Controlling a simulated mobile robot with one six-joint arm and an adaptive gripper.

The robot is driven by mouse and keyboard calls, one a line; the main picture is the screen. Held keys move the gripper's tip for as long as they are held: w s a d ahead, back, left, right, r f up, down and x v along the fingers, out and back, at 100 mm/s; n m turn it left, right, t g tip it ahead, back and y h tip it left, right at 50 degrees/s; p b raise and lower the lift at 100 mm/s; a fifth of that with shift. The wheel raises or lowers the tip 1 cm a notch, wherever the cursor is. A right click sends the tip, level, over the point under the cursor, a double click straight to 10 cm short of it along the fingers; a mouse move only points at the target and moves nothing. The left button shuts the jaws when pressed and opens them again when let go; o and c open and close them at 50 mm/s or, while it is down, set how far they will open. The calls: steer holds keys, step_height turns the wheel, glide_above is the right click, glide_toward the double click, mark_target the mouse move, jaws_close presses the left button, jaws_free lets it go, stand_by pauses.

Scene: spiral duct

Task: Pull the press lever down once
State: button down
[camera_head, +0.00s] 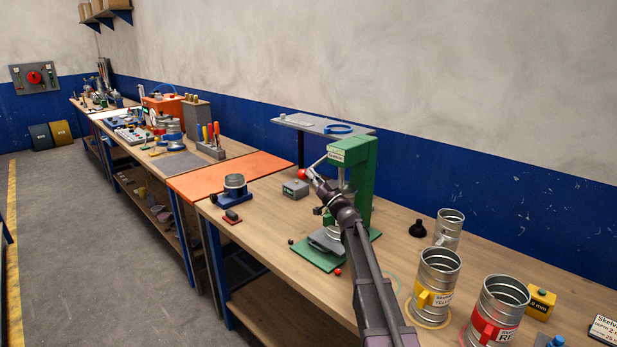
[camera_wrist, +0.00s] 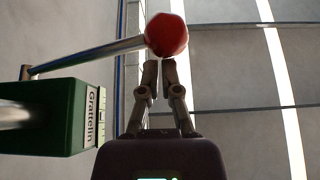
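The green press (camera_head: 362,190) stands on the bench on a green base plate. Its metal lever (camera_head: 318,162) slants down to the left from the press head and ends in a red ball knob (camera_head: 303,174). In the wrist view the knob (camera_wrist: 167,35) is just past my gripper's fingertips (camera_wrist: 160,64), with the lever rod (camera_wrist: 90,55) running left to the green press head (camera_wrist: 50,118). My gripper (camera_head: 313,174) points up and left at the knob. Its fingers are nearly together with nothing visible between them. I cannot tell whether they touch the knob.
Metal duct pieces with yellow (camera_head: 434,285) and red (camera_head: 497,310) handles stand at the bench's right. A grey block (camera_head: 295,189) and a blue fixture (camera_head: 234,190) are left of the press. An orange mat (camera_head: 225,177) lies farther left.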

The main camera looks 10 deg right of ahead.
steer(key=w+f, duration=0.2)
steer(key=f, duration=0.1)
steer(key=shift+b, duration=0.3)
stand_by(0.3)
steer(key=shift+s, duration=0.1)
stand_by(0.7)
